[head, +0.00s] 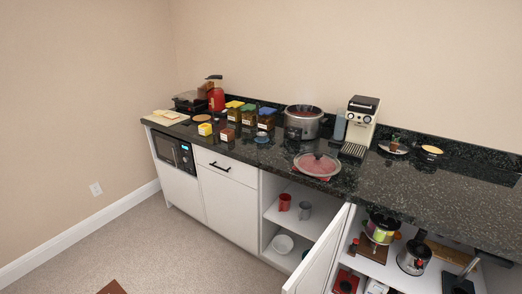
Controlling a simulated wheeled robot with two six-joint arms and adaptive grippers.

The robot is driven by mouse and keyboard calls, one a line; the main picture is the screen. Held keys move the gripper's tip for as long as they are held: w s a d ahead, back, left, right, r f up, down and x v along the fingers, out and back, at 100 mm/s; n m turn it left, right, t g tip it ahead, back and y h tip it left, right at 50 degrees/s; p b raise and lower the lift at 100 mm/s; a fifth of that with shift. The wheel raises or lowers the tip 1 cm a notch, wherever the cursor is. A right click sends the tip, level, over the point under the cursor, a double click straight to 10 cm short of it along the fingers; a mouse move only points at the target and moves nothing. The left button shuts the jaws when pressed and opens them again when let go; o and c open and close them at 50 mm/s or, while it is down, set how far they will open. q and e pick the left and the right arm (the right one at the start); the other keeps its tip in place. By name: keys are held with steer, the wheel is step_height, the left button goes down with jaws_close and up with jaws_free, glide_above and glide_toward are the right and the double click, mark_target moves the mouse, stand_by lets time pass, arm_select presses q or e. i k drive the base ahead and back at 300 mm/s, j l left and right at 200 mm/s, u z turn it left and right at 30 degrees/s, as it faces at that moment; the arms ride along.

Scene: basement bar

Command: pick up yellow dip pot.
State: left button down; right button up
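A small yellow pot-like item (205,129) stands near the front edge of the dark counter, at the left part of the run. It is too small to tell whether it is the dip pot. Neither of my grippers is in view.
The dark speckled counter (430,190) is clear at the right front. An open cabinet door (320,258) juts forward below; carpet is free at left.

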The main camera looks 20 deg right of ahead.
mark_target(204, 129)
steer(key=z, duration=1.3)
steer(key=i+j+u, duration=0.3)
steer(key=j, duration=0.3)
steer(key=i+j+u, duration=0.3)
steer(key=j, duration=0.25)
steer(key=i+j+u, duration=0.25)
steer(key=j, duration=0.2)
steer(key=i, duration=0.05)
